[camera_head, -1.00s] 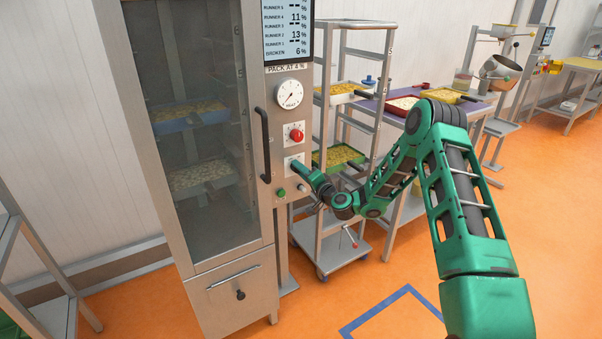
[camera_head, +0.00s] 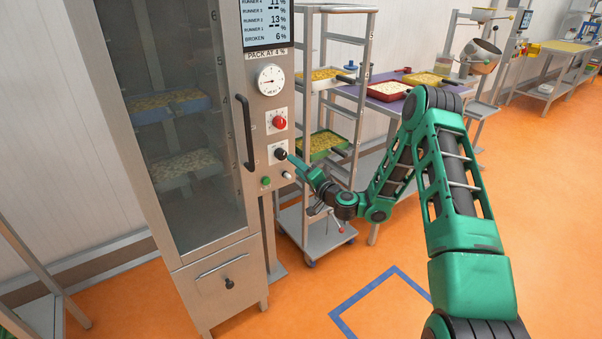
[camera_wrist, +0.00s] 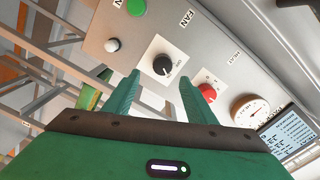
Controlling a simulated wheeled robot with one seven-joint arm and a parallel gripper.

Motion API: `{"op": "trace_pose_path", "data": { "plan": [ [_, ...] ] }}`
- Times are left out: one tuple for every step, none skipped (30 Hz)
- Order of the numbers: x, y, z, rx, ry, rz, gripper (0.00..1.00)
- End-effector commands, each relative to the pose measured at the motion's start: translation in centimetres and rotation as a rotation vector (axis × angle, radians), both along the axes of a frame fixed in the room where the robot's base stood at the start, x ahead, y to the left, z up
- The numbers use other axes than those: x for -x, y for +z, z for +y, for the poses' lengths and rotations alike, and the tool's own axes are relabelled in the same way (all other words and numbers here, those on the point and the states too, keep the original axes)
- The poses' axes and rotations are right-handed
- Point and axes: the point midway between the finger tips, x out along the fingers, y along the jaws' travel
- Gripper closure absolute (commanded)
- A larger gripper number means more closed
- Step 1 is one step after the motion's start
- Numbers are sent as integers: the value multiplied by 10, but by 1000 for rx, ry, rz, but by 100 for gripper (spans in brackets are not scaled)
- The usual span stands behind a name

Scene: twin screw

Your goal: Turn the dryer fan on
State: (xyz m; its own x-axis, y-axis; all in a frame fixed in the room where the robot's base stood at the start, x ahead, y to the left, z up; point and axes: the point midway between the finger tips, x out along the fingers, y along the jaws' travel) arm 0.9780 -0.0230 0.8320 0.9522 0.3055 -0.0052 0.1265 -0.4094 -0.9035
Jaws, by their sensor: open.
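The dryer (camera_head: 258,218) is a tall steel cabinet with a glass door and a control strip on its right. Its fan knob (camera_head: 281,154) is black on a white plate below the red knob. In the wrist view the fan knob (camera_wrist: 163,65) sits on its plate under the label FAN, between the fingertips in the picture. I cannot tell for sure which mark it points at. My gripper (camera_head: 290,158) is open and empty, just in front and to the right of the knob. The open gripper (camera_wrist: 157,73) shows both green fingers, apparently clear of the knob.
The red knob (camera_head: 279,122) and heat dial (camera_head: 270,79) are above; a green button (camera_head: 265,181) and white button (camera_head: 286,174) are below. The door handle (camera_head: 246,132) stands out at left. A tray rack (camera_head: 313,100) stands close at right. The orange floor in front is open.

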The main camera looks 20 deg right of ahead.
Motion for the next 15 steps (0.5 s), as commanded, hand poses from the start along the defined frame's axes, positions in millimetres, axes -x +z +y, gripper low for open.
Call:
{"op": "trace_pose_path", "data": {
  "plan": [
    [7,-2,-3,-2,-2,4,49],
    [10,-1,-4,-3,-1,4,49],
    [14,-2,-5,-2,-1,3,49],
    [17,-1,-6,-2,-1,3,49],
    [19,-1,-7,-1,-2,3,49],
    [21,-1,-8,-1,-2,2,49],
    [23,-1,-9,-1,-2,2,49],
    [24,0,-9,-1,-1,1,49],
    [25,0,-9,-1,-1,1,49],
    [25,0,-9,-1,-1,1,49],
    [26,0,-9,0,0,1,49],
    [26,0,-9,1,0,1,49],
    [26,0,-9,1,0,1,49],
    [26,0,-9,1,0,1,49],
    [26,0,-9,1,0,1,49]
  ]
}}
